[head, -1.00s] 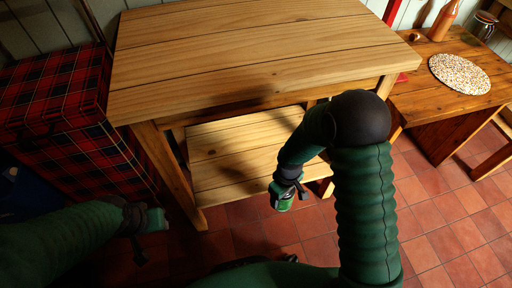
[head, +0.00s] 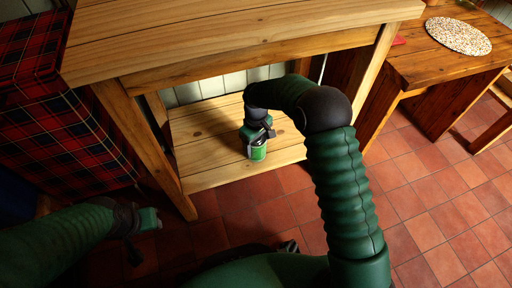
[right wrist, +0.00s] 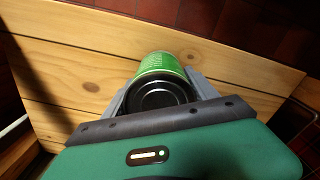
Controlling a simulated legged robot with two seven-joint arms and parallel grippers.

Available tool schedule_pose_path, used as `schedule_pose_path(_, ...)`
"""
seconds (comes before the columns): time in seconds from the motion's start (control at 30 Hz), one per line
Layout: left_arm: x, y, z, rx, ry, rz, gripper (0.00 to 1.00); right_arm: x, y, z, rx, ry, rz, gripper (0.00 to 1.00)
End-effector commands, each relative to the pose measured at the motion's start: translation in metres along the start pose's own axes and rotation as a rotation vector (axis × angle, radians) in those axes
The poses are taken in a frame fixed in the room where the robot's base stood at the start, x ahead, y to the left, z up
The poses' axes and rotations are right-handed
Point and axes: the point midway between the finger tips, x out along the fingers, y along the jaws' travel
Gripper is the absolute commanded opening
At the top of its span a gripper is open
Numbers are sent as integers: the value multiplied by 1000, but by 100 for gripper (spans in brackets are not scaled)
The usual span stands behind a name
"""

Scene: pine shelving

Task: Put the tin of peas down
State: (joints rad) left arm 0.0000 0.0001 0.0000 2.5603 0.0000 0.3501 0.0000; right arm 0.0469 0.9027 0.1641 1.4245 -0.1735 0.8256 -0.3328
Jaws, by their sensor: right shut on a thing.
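The tin of peas (head: 258,154) is green with a dark end. My right gripper (head: 259,146) is shut on it, at the front part of the lower pine shelf (head: 205,141). In the right wrist view the tin (right wrist: 162,64) sits between the two grey fingers (right wrist: 163,92), its dark round end facing the camera and the pale boards behind it. I cannot tell whether the tin touches the shelf. My left gripper (head: 147,220) is low at the left, away from the shelf, with nothing seen in it; its finger gap is not clear.
The pine top board (head: 230,35) overhangs the lower shelf, and a front leg (head: 145,150) stands at the left. A red tartan box (head: 60,130) is further left. A wooden table with a speckled round mat (head: 458,36) is at the right. The shelf boards around the tin are bare.

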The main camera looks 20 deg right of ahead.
Motion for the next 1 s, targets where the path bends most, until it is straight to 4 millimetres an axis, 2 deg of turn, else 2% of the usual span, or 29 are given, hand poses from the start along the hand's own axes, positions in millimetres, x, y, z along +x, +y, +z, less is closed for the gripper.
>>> schedule_pose_path(0.13, -2, 0, -1, 0, 1, 0, 36, 0, 0, 0, 0, 1, 0, 0)
schedule_pose_path(0.17, -2, 0, -1, 0, 1, 0, 36, 0, 0, 0, 0, 0, 0, 71)
schedule_pose_path(0.3, -2, 0, -1, 0, 1, 0, 36, 0, 0, 0, 0, 0, 0, 89)
schedule_pose_path(0.63, -2, 0, -1, 0, 0, 0, 36, -3, 0, 0, 0, 1, 1, 89)
schedule_pose_path(0.77, -16, 0, -4, 0, 0, 0, 36, -22, 0, 0, 0, 2, 1, 89)
schedule_pose_path(1.0, -48, 0, -12, 0, 1, 0, 36, -71, 0, 0, 0, 2, 1, 89)
